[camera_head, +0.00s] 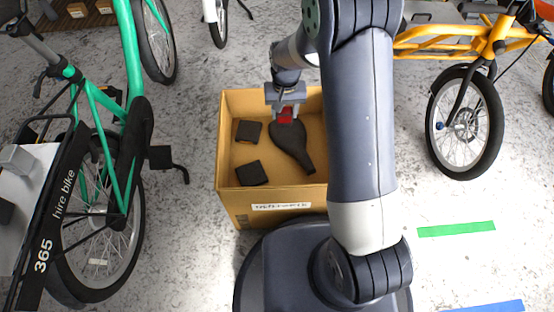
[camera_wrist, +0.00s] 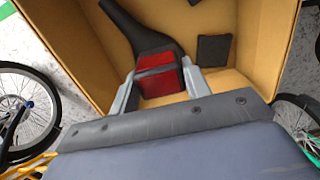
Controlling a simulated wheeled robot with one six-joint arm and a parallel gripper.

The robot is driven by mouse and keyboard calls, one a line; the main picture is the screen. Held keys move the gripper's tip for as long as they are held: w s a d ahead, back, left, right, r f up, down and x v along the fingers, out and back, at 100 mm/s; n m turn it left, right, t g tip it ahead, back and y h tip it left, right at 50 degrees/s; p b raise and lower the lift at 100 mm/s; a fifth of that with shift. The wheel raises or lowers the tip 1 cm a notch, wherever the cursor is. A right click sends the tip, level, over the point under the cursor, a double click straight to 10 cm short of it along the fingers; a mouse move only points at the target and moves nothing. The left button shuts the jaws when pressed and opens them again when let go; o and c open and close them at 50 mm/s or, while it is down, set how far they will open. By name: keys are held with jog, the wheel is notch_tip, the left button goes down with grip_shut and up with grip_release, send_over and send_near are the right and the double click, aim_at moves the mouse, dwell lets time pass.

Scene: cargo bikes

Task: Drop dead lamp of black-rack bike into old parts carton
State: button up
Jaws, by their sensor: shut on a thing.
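My gripper (camera_head: 286,108) is shut on a small red lamp (camera_head: 285,117), over the open cardboard carton (camera_head: 222,140). In the wrist view, the red lamp (camera_wrist: 158,75) with its dark housing sits between the two grey fingers of my gripper (camera_wrist: 160,82). The carton (camera_wrist: 270,40) surrounds it in that view, and a pale label (camera_head: 282,206) is on its front. The lamp overlaps a black saddle (camera_head: 291,146) in the carton; I cannot tell its exact height above it.
Two dark blocks (camera_head: 248,131) (camera_head: 251,173) lie in the carton's left part. A green hire bike (camera_head: 125,100) stands left, a yellow-orange bike (camera_head: 465,125) right. Green (camera_head: 456,229) and blue (camera_head: 490,306) strips mark the floor. Pale floor is free between carton and bikes.

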aim_at(284, 122)
jog(key=shift+f+b, duration=2.05)
jog(key=shift+f, duration=0.8)
jog(key=o, duration=1.1)
jog(key=shift+r, duration=0.1)
notch_tip(284, 122, up, 11)
jog(key=p, duration=0.3)
jog(key=shift+f, duration=0.2)
